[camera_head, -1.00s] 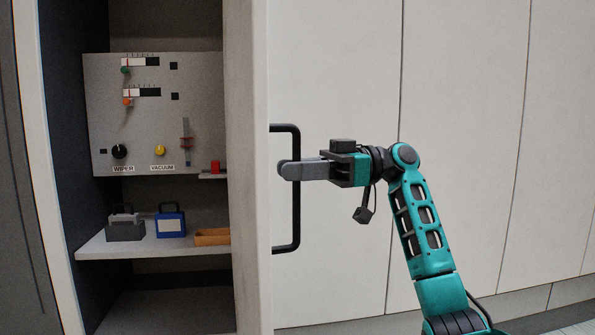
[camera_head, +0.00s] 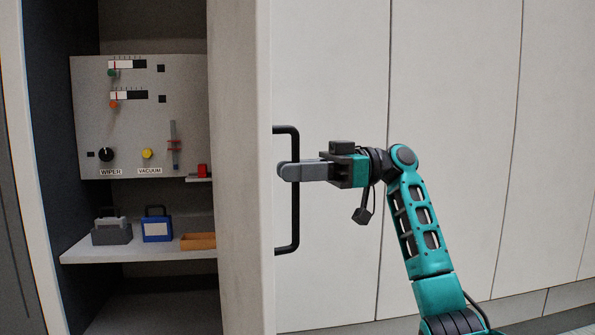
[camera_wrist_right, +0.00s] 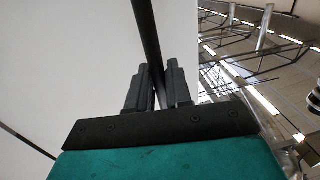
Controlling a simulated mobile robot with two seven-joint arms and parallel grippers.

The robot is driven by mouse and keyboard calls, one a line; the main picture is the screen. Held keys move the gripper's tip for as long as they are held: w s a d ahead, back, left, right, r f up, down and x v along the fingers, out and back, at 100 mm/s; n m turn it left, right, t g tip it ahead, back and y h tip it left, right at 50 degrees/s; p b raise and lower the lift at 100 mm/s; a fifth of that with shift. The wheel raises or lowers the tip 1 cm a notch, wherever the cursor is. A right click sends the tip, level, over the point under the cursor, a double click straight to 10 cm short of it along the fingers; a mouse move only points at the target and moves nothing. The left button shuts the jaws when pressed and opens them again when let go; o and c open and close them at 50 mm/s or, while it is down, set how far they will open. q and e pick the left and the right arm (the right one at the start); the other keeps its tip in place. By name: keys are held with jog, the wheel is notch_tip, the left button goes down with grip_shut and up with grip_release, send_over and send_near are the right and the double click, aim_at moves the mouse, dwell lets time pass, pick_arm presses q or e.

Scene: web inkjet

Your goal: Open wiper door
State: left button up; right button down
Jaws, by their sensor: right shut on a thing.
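The wiper door (camera_head: 238,180) is a pale panel standing open, seen near edge-on, with the cabinet inside showing to its left. A black bar handle (camera_head: 295,225) stands upright on the door's right side. My right gripper (camera_head: 284,171) is shut on the handle at about its middle. In the right wrist view the handle (camera_wrist_right: 146,40) runs down between the two fingers of my right gripper (camera_wrist_right: 157,85). My left gripper is not in view.
Inside the cabinet is a grey panel (camera_head: 190,105) with knobs labelled WIPER and VACUUM. A shelf (camera_head: 130,256) below holds a grey caddy (camera_head: 112,232), a blue box (camera_head: 157,226) and an orange tray (camera_head: 198,241). Flat pale cabinet fronts (camera_head: 450,90) fill the right side.

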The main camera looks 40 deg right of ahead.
jog(key=c, duration=1.2)
grip_release()
jog(key=v, duration=1.3)
jog(key=shift+p, duration=0.45)
